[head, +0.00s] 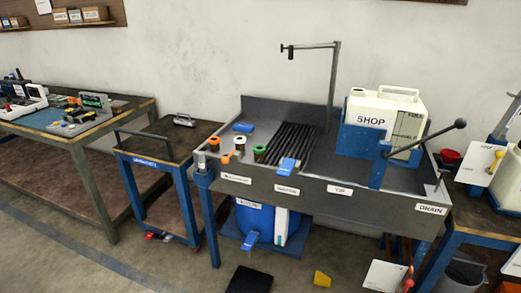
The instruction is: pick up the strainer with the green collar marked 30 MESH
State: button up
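A small upright cylinder with a green top (259,150) stands on the wash bench, left of the dark ribbed rack. It may be the strainer with the green collar, but no 30 MESH mark can be read at this size. Another with a brownish-orange top (213,143) stands farther left. My gripper is not in view.
The grey wash bench (300,197) has a raised front edge. A white SHOP jug (385,118) and tall pipe (334,85) stand right. A cart (165,170) stands left.

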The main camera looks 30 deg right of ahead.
aim_at(259, 151)
jog(key=z, duration=0.05)
jog(key=k, duration=1.35)
jog(key=u, duration=0.65)
jog(key=i, duration=1.6)
jog(key=u, duration=0.1)
